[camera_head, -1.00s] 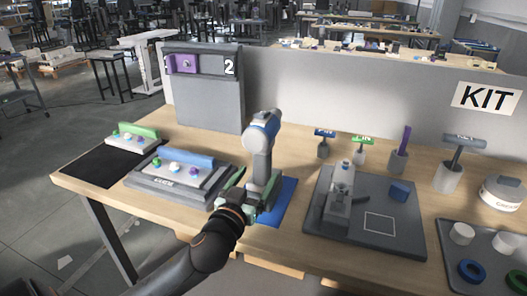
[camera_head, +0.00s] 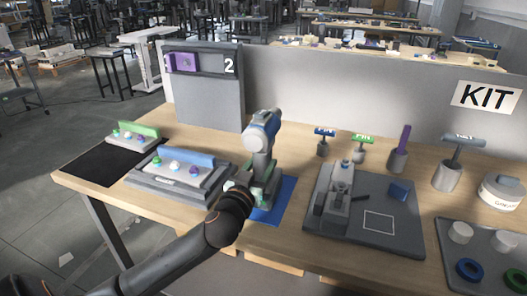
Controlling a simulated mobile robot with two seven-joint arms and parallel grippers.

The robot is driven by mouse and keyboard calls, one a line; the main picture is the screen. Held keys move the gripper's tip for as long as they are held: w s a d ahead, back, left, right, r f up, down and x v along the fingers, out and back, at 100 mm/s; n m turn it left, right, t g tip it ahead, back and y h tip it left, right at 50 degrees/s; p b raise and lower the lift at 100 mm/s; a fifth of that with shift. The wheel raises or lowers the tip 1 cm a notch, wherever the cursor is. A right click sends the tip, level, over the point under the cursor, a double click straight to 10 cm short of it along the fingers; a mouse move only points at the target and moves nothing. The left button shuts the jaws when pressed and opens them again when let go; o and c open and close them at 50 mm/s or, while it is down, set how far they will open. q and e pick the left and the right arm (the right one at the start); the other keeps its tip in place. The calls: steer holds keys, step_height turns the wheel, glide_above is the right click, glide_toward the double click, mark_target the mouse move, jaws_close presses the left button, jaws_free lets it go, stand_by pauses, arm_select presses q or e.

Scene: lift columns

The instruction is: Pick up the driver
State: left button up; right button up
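The driver (camera_head: 262,135) is a grey and blue power tool standing upright on a blue mat (camera_head: 281,203) near the middle of the table. Its lower part is partly covered by my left gripper. My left gripper (camera_head: 246,188) is at the driver's lower handle and base, coming in from the front left. The wrist hides most of its fingers, so I cannot tell whether they are closed on the driver or only beside it. My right gripper is not in view.
A grey tray with a blue-barred block (camera_head: 186,161) is left of the driver. A grey fixture plate (camera_head: 395,225) is close on its right. Several tools in holders stand behind that, including a purple one (camera_head: 404,138). A grey panel (camera_head: 205,98) rises behind.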

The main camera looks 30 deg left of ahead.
arm_select(q)
jaws_close()
stand_by(0.8)
steer(key=shift+r, duration=0.2)
